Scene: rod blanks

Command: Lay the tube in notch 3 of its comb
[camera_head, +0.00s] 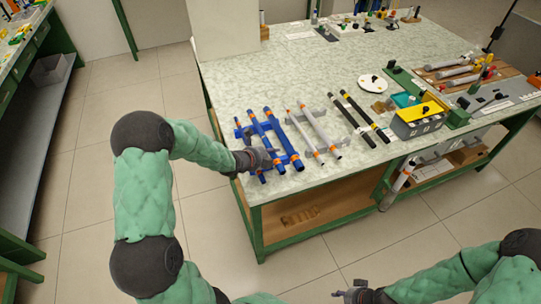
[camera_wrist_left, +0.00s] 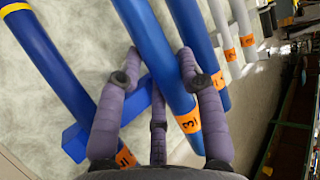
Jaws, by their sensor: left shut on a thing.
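My left gripper (camera_head: 270,156) is over the front of the blue comb (camera_head: 295,157). In the left wrist view my left gripper (camera_wrist_left: 159,62) has its fingers on both sides of a blue tube (camera_wrist_left: 150,45) with an orange label reading 3, and is shut on it. This tube (camera_head: 263,138) is the middle of three blue tubes in the head view.
Right of the blue comb are grey tubes (camera_head: 313,128) on a grey rack and black tubes (camera_head: 365,116). A yellow-topped box (camera_head: 421,112) stands further right. The speckled tabletop (camera_head: 265,75) is clear behind the tubes. The table's front edge is close to the comb.

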